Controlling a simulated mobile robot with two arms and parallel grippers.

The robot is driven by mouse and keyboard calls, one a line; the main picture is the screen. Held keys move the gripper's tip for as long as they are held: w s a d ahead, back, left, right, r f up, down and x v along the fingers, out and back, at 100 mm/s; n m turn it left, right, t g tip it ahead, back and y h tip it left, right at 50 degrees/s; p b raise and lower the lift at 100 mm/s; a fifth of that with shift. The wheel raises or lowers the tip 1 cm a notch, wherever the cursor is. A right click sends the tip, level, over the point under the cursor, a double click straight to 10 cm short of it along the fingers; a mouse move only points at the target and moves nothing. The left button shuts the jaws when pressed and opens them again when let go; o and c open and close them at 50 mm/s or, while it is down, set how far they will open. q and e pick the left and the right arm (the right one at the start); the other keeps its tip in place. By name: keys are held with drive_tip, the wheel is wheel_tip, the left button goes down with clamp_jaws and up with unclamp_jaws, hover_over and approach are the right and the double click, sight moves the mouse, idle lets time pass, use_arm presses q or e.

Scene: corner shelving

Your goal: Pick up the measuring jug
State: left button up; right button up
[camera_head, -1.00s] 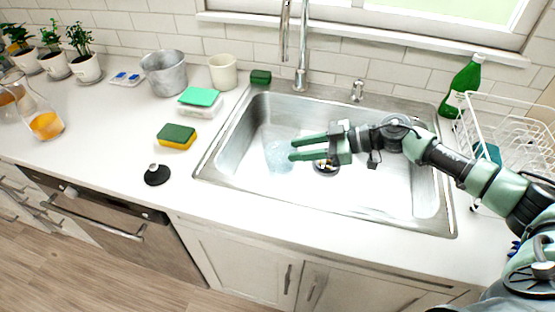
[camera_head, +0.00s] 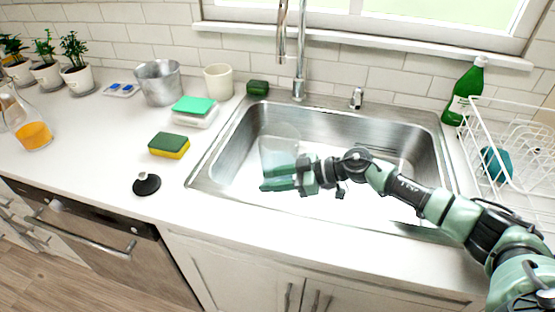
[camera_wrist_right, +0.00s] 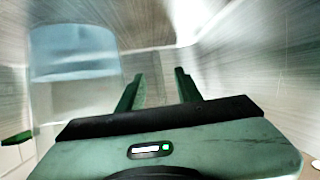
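The measuring jug (camera_head: 279,144) is a clear, faintly bluish vessel inside the left part of the sink. In the right wrist view, a pale blue see-through shape that looks like the jug (camera_wrist_right: 75,50) is at the upper left, left of both fingers. My right gripper (camera_head: 266,179) reaches into the sink from the right, its green fingers overlapping the jug's lower part in the head view. In the wrist view the right gripper (camera_wrist_right: 158,80) is open with nothing between its fingers. Whether a finger touches the jug cannot be told. My left gripper is not in view.
The steel sink (camera_head: 232,135) has raised walls around the jug, and the faucet (camera_head: 300,60) stands behind. A white dish rack (camera_head: 505,140) and green bottle (camera_head: 465,92) are right. Sponge (camera_head: 169,145), black stopper (camera_head: 146,184) and metal bucket (camera_head: 159,82) are on the left counter.

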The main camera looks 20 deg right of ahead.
drive_tip(key=shift+w+a+f, duration=0.1)
drive_tip(key=shift+w+a, duration=0.05)
drive_tip(key=shift+a, duration=0.1)
clamp_jaws()
idle(1.2)
